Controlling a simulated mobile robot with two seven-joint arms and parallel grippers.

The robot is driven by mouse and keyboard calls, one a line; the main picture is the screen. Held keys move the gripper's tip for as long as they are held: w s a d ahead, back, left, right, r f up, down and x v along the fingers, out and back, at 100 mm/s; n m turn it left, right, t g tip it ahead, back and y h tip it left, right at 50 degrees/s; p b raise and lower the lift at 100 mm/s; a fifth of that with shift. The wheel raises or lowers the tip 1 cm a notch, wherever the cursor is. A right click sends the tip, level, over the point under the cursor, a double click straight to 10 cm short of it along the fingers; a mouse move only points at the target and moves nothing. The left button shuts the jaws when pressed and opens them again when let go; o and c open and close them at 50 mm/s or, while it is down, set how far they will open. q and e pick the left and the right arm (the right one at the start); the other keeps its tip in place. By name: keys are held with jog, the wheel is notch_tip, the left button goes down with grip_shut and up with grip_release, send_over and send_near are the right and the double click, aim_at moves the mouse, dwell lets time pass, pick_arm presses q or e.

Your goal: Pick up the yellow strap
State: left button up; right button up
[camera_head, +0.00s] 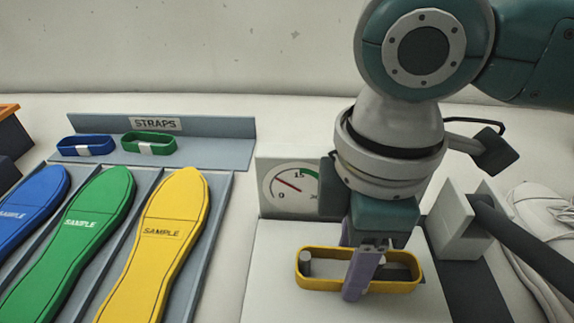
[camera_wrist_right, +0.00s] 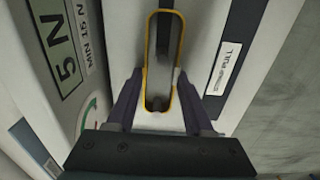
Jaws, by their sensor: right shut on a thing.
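The yellow strap (camera_head: 318,287) is a closed oval loop at the lower right of the head view, at the white device with the dial. A grey post shows inside its left end. My right gripper (camera_head: 362,276) is at the strap from above, its purple fingers at the loop's middle, shut on it. In the right wrist view the strap (camera_wrist_right: 147,58) runs up the middle, with the right gripper's fingers (camera_wrist_right: 158,108) on either side of its near end. I cannot tell whether the strap is lifted. My left gripper is not in view.
A gauge (camera_head: 290,187) stands behind the strap. A blue strap (camera_head: 72,142) and a green strap (camera_head: 135,143) lie on the STRAPS rack. Blue, green and yellow sample soles (camera_head: 158,240) lie at left. A block with a dark bar (camera_head: 455,228) stands at right.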

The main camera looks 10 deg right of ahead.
grip_shut()
